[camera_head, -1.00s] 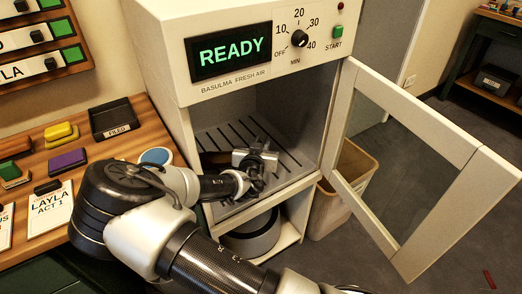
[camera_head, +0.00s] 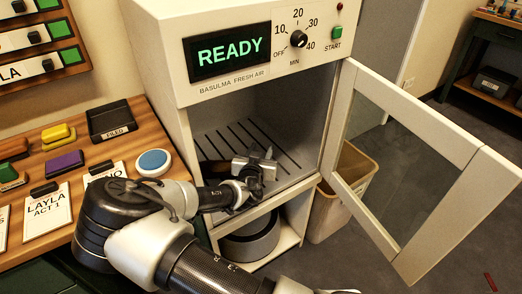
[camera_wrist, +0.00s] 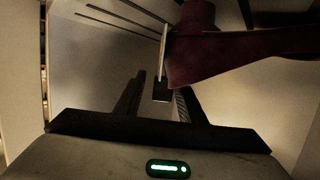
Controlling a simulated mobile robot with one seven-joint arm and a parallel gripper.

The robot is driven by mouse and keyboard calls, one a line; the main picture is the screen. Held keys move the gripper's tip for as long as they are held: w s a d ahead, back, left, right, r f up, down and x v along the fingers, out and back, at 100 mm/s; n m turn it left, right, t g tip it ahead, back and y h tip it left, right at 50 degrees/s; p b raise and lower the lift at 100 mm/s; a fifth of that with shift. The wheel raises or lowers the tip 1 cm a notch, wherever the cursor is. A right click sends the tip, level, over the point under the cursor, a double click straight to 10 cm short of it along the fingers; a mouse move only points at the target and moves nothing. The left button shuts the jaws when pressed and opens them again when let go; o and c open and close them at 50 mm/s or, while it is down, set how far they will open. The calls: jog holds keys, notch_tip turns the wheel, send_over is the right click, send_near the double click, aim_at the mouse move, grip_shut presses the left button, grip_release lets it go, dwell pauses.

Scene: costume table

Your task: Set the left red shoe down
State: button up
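A dark red shoe (camera_wrist: 205,58) shows at the upper right of the wrist view, inside the cabinet. Its thin heel points down to a small dark tip between and just beyond my finger ends. My gripper (camera_head: 258,164) is inside the open cabinet (camera_head: 292,110), low over its slotted shelf. In the wrist view, the two fingers of my gripper (camera_wrist: 158,100) stand apart with a gap between them. I see no finger pressed on the shoe. In the head view my gripper and wrist hide most of the shoe, so its contact with the shelf is unclear.
The cabinet door (camera_head: 400,160) stands open to the right. The display (camera_head: 228,51) reads READY. A bin (camera_head: 341,195) stands beside the cabinet. A grey round thing (camera_head: 250,242) is in the lower compartment. Cards, pads and a black tray (camera_head: 110,118) lie on the wooden table at left.

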jog(key=s+d+r+m+g+y+p, duration=0.1)
jog(key=s+r+m+g+y+p, duration=0.2)
jog(key=s+g, duration=0.95)
jog(key=s+d+r+n+t+y, duration=0.25)
jog(key=s+r, duration=0.75)
jog(key=r, duration=0.5)
jog(key=s+d+r+n+t+h, duration=0.1)
jog(key=s+d+r+n+h, duration=0.1)
jog(key=s+d+r, duration=0.9)
jog(key=shift+s+d+r+h+b, duration=0.25)
jog(key=shift+s+r+h+b, duration=0.25)
jog(key=shift+s, duration=0.65)
